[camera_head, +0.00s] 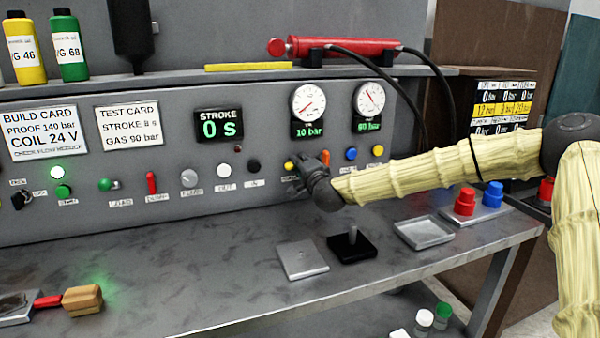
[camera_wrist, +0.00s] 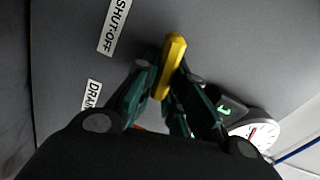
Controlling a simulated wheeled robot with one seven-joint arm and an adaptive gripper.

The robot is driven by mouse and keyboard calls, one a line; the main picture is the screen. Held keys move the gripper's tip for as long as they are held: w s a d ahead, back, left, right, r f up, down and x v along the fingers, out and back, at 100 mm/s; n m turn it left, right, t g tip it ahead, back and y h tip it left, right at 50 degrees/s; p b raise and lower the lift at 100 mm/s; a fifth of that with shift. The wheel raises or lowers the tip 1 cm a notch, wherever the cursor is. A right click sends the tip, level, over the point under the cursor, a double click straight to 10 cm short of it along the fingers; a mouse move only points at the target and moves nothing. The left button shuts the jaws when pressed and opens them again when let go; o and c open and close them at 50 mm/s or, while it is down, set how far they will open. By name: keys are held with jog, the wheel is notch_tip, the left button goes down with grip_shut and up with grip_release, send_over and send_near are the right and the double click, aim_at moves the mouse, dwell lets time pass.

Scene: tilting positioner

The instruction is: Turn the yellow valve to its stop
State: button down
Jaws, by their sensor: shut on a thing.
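In the wrist view the yellow valve (camera_wrist: 172,58) is a bar-shaped handle on the grey panel, near a SHUT-OFF label. My gripper (camera_wrist: 165,88) is shut on it, with a finger on each side of the handle. In the head view my gripper (camera_head: 310,170) is up against the panel, below the left dial gauge. A small yellow part (camera_head: 289,166) shows just left of my gripper there; I cannot tell whether it is the same valve. My gripper hides much of that part of the panel.
Two dial gauges (camera_head: 308,103) sit above, reading 10 bar and 80 or 90 bar. Blue and yellow knobs (camera_head: 351,153) are to the right. A black block with a post (camera_head: 352,250), a grey plate (camera_head: 301,262) and a tray (camera_head: 424,233) stand on the bench below.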

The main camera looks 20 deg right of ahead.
jog(key=shift+d+f+m+b, duration=0.15)
jog(key=shift+f+m+b, duration=0.25)
jog(key=shift+m+b, duration=0.7)
jog(key=c, duration=1.5)
grip_release()
jog(key=shift+d, duration=0.1)
jog(key=shift+o, duration=0.2)
jog(key=shift+r, duration=0.1)
jog(key=s, duration=1.2)
